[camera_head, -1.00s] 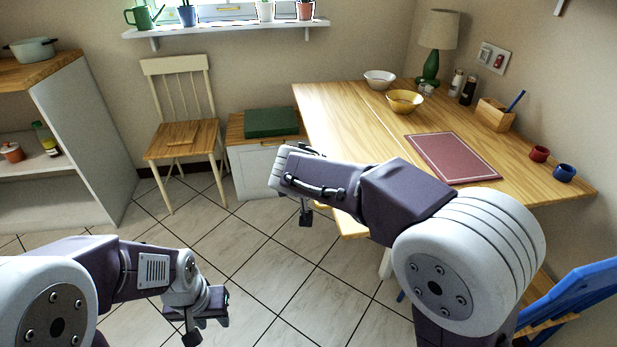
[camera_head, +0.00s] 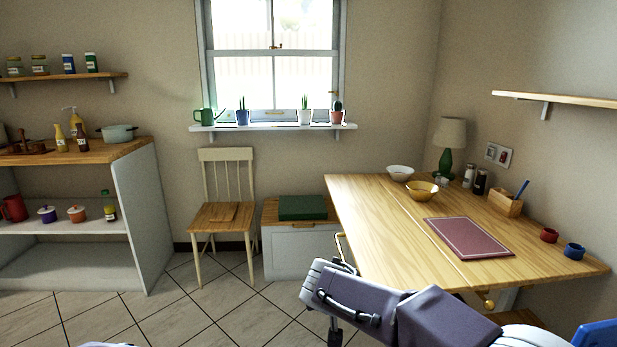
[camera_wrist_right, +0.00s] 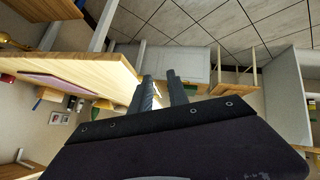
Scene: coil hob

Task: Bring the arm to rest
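My right arm reaches in from the lower right in the head view, in front of the wooden table. Its gripper is mostly hidden behind the wrist there, with only a dark part showing at the bottom edge. In the right wrist view my right gripper (camera_wrist_right: 159,78) shows two dark fingers with a gap between them and nothing held. The fingers appear near the table's edge; I cannot tell the exact distance. Only a sliver of my left arm shows at the bottom left of the head view, and its gripper is out of frame.
The wooden table (camera_head: 385,235) holds bowls, a lamp (camera_head: 447,140), a dark red mat (camera_head: 468,237) and small cups. A chair (camera_head: 225,215), a white chest (camera_head: 300,252) and an open shelf unit (camera_head: 140,215) stand behind. The tiled floor (camera_head: 170,320) at left is clear.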

